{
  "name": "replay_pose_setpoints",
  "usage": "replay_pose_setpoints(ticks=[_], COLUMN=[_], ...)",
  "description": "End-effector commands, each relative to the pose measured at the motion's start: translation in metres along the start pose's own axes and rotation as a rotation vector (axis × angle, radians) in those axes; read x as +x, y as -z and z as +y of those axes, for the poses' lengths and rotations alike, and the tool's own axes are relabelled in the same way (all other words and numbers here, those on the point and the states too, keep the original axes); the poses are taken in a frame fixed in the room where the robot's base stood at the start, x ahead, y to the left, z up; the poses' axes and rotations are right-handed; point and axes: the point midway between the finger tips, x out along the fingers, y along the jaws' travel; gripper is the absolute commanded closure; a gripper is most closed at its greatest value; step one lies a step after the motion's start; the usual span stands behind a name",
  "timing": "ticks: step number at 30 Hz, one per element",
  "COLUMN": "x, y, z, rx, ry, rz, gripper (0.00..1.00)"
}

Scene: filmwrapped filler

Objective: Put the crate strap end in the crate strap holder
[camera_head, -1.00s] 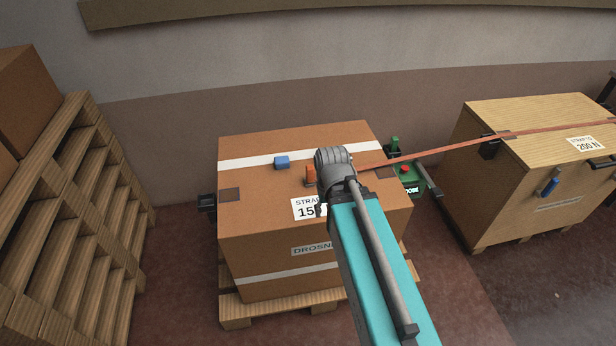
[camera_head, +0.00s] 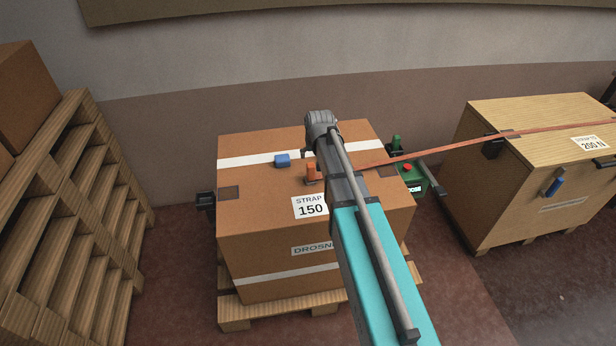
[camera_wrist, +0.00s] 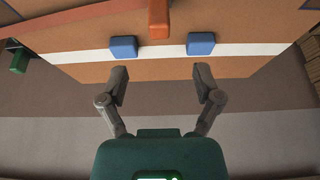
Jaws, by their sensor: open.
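An orange strap (camera_head: 440,149) runs from the wooden crate (camera_head: 500,190) at right across to the carton (camera_head: 260,196). An orange block (camera_head: 312,174), apparently the strap end, rests on the carton top; it shows at the top of the wrist view (camera_wrist: 159,20). Two blue blocks flank it there, the left one (camera_wrist: 123,47) and the right one (camera_wrist: 200,44); which piece is the holder I cannot tell. My gripper (camera_wrist: 161,73) is open and empty, off the white tape toward the wall side, apart from the blocks. In the head view my arm hides its fingers.
A green device (camera_head: 411,180) with a red button and dark lever stands between carton and crate. A blue-handled part (camera_head: 553,187) is on the crate's front. Stacked pallets (camera_head: 75,210) stand at left. The wall (camera_head: 250,80) is close behind the carton.

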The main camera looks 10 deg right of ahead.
Motion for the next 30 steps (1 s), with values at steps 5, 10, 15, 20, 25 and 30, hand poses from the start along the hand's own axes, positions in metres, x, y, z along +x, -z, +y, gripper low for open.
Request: replay_pose_setpoints(ticks=[5, 10, 15, 20, 25, 30], x=[-0.001, 0.001, 0.009, 0.022, 0.037, 0.051], y=[-0.001, -0.001, -0.001, -0.002, -0.002, -0.002], z=[0.0, 0.001, 0.001, 0.001, 0.002, 0.002], rx=[0.0, 0.001, 0.001, 0.001, 0.002, 0.002], ry=[0.0, -0.001, -0.001, -0.001, -0.001, -0.001], rz=[0.0, -0.001, -0.001, -0.001, -0.002, -0.002], gripper=[0.17, 0.17, 0.17, 0.17, 0.17, 0.17])
